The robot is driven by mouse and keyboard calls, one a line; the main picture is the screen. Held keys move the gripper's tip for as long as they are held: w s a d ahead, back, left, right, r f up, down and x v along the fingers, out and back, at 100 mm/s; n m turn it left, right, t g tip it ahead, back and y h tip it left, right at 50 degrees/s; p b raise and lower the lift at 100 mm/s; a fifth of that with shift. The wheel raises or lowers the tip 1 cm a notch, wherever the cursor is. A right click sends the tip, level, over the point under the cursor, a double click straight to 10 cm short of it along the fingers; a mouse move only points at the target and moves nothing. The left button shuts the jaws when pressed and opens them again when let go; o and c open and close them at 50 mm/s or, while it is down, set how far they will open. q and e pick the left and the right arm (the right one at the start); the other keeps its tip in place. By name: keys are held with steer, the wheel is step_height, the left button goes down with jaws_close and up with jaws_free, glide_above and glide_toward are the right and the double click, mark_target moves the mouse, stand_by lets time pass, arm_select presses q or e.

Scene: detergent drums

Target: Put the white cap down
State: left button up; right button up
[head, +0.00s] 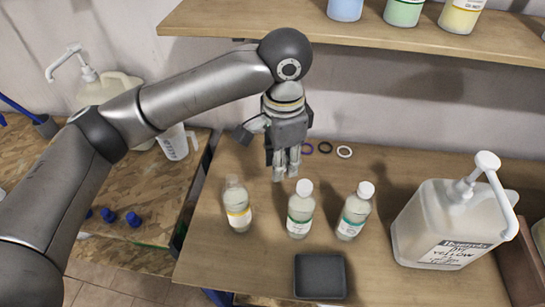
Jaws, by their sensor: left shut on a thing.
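My left gripper (286,172) points down over the wooden table (385,180), behind the row of bottles. Its fingers are shut on the small white cap, which is mostly hidden between the fingertips. I cannot tell whether the cap touches the table. The bottle with the yellow label (237,206) stands upright at the front left of the gripper, with no white cap on its neck. A bottle with a green label (300,212) and a bottle with a teal label (353,213) stand upright to its right, both with white caps on. My right gripper is out of view.
A dark square tray (320,276) lies at the front. A large pump container (448,228) stands at the right. Purple, black and white rings (344,152) lie near the wall. A shelf (350,28) with tubs hangs above. Blue caps (133,219) lie on the left surface.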

arm_select(q)
steer(key=s+a+r+n, duration=0.5)
steer(key=a+r+n, duration=0.2)
steer(key=r, duration=0.2)
steer(key=w+d+n, duration=0.4)
steer(key=w+d, duration=0.3)
steer(key=d, duration=0.2)
steer(key=f+m, duration=0.1)
steer(key=m, duration=0.1)
steer(key=s+a+f+m, duration=0.1)
steer(key=f+m, duration=0.1)
steer(key=a+f+m, duration=0.1)
steer(key=m, duration=0.2)
steer(key=shift+s+a+f, duration=0.2)
steer(key=shift+a, duration=0.05)
steer(key=shift+s+a+f+m, duration=0.35)
steer(key=shift+f+m, duration=0.45)
steer(key=shift+m, duration=0.65)
steer(key=shift+s+a+f+m, duration=0.15)
steer(key=shift+a+f+m, duration=0.3)
steer(key=shift+f+m, duration=0.7)
steer(key=shift+s+a+f+m, duration=0.25)
steer(key=shift+a+f+m, duration=0.2)
steer(key=shift+m, duration=1.25)
